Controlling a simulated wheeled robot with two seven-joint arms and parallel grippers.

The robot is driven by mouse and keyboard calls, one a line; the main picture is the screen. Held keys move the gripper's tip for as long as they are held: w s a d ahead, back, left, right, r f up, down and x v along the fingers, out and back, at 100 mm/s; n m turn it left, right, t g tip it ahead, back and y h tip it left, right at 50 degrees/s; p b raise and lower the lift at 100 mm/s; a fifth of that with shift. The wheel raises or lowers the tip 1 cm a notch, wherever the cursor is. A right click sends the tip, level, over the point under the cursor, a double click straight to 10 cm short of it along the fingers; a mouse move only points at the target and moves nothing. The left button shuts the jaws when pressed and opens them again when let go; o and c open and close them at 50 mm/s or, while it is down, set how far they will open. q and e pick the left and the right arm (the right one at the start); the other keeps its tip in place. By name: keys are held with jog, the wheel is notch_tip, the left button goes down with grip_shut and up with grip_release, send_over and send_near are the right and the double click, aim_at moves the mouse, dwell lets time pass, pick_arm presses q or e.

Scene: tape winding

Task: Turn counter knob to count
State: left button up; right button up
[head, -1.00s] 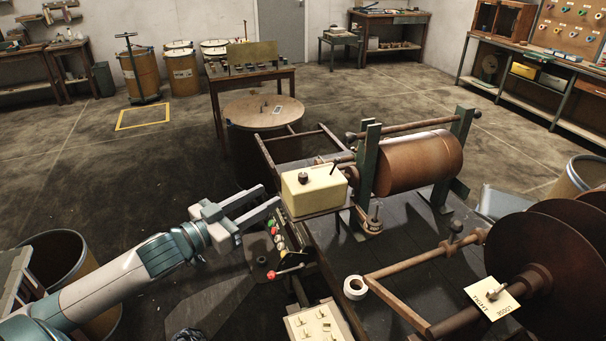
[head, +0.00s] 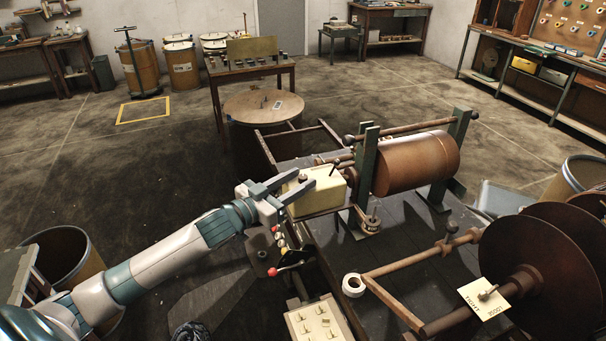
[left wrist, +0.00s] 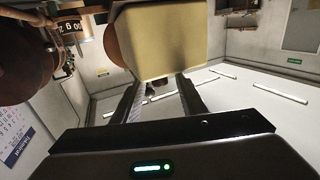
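The counter is a cream box (head: 328,198) on the bench, left of the copper-brown drum. A dark knob (head: 303,177) on its top is partly hidden by my left gripper. A thin dark lever (head: 336,166) stands beside it. My left gripper (head: 307,178) reaches in from the left with its fingers apart, over the box top around the knob; contact cannot be told. In the left wrist view the box (left wrist: 165,40) fills the top middle, above the two parted fingers (left wrist: 158,88). A small dark shape between them is unclear. My right gripper is not in view.
The brown drum (head: 418,162) sits in green uprights right of the box. A red-handled lever and buttons (head: 279,262) lie below my left gripper. A white tape roll (head: 353,285), switch panel (head: 318,322) and large brown discs (head: 545,255) are nearer. Open floor lies left.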

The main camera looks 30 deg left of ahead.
pick_arm(q)
jog(key=shift+x, duration=1.05)
grip_shut()
